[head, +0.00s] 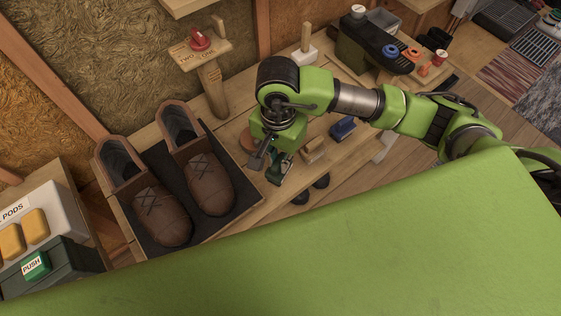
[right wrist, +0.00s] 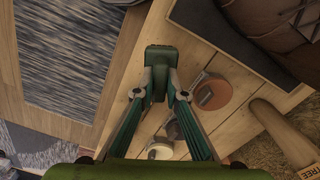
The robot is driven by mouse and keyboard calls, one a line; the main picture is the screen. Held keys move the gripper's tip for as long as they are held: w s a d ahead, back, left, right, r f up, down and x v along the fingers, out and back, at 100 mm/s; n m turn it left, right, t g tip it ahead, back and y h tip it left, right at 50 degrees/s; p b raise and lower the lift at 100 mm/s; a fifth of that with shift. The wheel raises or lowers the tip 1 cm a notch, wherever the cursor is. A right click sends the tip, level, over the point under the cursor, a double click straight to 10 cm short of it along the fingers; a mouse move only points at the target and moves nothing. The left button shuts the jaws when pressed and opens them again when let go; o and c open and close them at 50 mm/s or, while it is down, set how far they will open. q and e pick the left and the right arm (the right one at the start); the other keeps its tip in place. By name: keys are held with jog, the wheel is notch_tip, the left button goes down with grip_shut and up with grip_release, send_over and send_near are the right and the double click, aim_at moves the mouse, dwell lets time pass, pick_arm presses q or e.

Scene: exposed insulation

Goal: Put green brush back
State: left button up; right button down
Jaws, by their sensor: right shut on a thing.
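The green brush (right wrist: 160,60) is dark green and sits between the fingertips of my right gripper (right wrist: 160,94) in the right wrist view. In the head view, my right gripper (head: 270,168) hangs over the wooden bench, just right of the shoe tray, with the brush (head: 281,164) partly hidden by it. A brown brush (head: 314,150) and a blue brush (head: 343,128) lie on the bench to its right. I cannot tell whether the held brush touches the bench. My left gripper is not in view.
Two brown shoes (head: 211,185) lie on a dark mat in a wooden tray (head: 205,238). A round brown tin (right wrist: 212,93) is beside my gripper. A wooden post with a red knob (head: 201,40) stands behind. A box with yellow pods (head: 60,198) is at left.

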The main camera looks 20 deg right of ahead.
jog(key=shift+w+d+f, duration=0.15)
jog(key=shift+w+f, duration=0.05)
jog(key=shift+f, duration=0.1)
jog(key=f, duration=0.1)
jog(key=f+p, duration=0.1)
jog(key=f, duration=0.1)
jog(key=shift+w+d+f, duration=0.2)
jog(key=shift+f, duration=0.1)
jog(key=shift+f, duration=0.2)
jog(key=c, duration=2)
grip_release()
jog(key=shift+c, duration=0.2)
